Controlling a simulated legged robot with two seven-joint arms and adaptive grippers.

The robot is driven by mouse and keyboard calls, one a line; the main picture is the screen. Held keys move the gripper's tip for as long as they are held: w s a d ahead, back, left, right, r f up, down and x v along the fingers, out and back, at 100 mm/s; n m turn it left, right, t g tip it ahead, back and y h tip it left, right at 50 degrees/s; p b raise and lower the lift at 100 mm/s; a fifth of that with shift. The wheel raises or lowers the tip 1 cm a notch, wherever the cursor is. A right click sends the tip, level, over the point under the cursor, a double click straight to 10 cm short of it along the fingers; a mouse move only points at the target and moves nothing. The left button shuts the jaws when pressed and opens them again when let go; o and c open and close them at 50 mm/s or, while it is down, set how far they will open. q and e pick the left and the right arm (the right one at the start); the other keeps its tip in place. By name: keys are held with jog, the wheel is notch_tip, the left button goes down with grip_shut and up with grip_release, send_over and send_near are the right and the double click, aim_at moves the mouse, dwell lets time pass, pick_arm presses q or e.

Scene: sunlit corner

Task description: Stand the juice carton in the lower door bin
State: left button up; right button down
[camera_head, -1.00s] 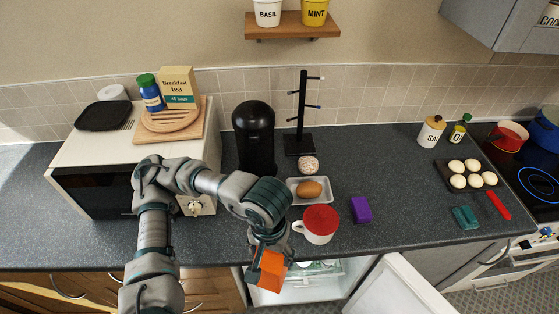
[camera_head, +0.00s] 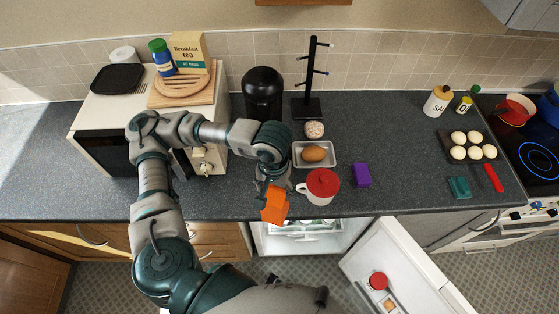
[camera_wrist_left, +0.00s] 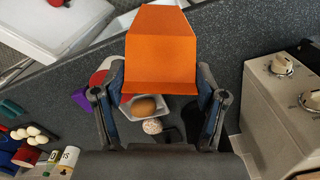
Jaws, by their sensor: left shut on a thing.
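The orange juice carton (camera_head: 274,206) is held by my left gripper (camera_head: 272,184) at the counter's front edge, above the open fridge (camera_head: 308,242). In the left wrist view the carton (camera_wrist_left: 160,50) is between the two fingers of the gripper (camera_wrist_left: 162,92), which are shut on it. The open fridge door (camera_head: 380,242) swings out at the lower right. A red-lidded item (camera_head: 378,280) and a small tan item (camera_head: 389,305) show on the door's inner side. The lower door bin is not clearly made out. My right gripper is not in view.
A white mug with red top (camera_head: 322,186), a tray with a brown egg (camera_head: 314,154) and a purple block (camera_head: 362,175) stand on the counter close to the carton. The microwave (camera_head: 100,150) is left. Floor shows between fridge and door.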

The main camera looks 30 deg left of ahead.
pick_arm(q)
jog(key=w+a+f+p, duration=0.3)
jog(key=w+f, duration=0.1)
jog(key=w, duration=0.6)
jog(key=shift+a+f+p, duration=0.2)
jog(key=shift+a+p, duration=0.2)
jog(key=shift+f, duration=0.1)
jog(key=o, duration=1.6)
jog(key=shift+o, duration=1.1)
jog(key=shift+s, duration=0.1)
